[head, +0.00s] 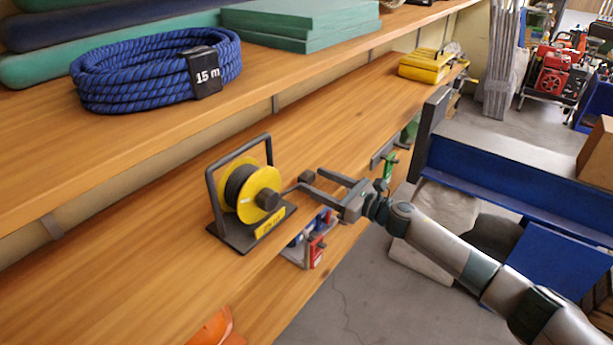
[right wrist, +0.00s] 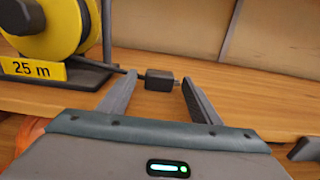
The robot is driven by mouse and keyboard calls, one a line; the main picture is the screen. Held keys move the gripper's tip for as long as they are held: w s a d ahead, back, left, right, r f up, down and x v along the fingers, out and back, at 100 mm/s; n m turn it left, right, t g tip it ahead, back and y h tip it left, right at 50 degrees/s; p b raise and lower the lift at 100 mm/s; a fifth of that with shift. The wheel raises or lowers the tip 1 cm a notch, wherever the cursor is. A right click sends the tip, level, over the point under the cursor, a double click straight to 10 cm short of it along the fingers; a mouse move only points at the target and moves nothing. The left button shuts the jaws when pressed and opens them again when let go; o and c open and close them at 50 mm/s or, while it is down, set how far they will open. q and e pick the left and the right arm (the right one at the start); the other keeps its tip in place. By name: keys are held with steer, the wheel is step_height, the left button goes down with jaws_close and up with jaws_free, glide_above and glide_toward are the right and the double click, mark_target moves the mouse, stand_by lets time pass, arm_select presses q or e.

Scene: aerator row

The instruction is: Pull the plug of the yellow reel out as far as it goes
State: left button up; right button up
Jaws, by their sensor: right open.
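The yellow reel (head: 249,191) stands upright on the lower wooden shelf, in a dark frame on a dark base. In the right wrist view the reel (right wrist: 50,25) is at the upper left, above a yellow "25 m" label. Its dark plug (right wrist: 159,80) is close to the reel's right side, with a short dark lead running toward the reel. The plug (head: 307,176) is small in the head view. My right gripper (head: 312,182) is open, its fingertips on either side of the plug with visible gaps. I cannot tell how deep the plug sits between them. My left gripper is not in view.
A coiled blue rope (head: 150,70) marked "15 m" and green slabs (head: 300,22) lie on the upper shelf. A yellow item (head: 427,66) sits at the lower shelf's far end. The shelf between it and the reel is mostly clear. A blue bench (head: 520,190) stands at right.

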mark_target(312, 178)
steer(key=shift+x, duration=2.1)
jaws_close()
steer(key=shift+d, duration=0.1)
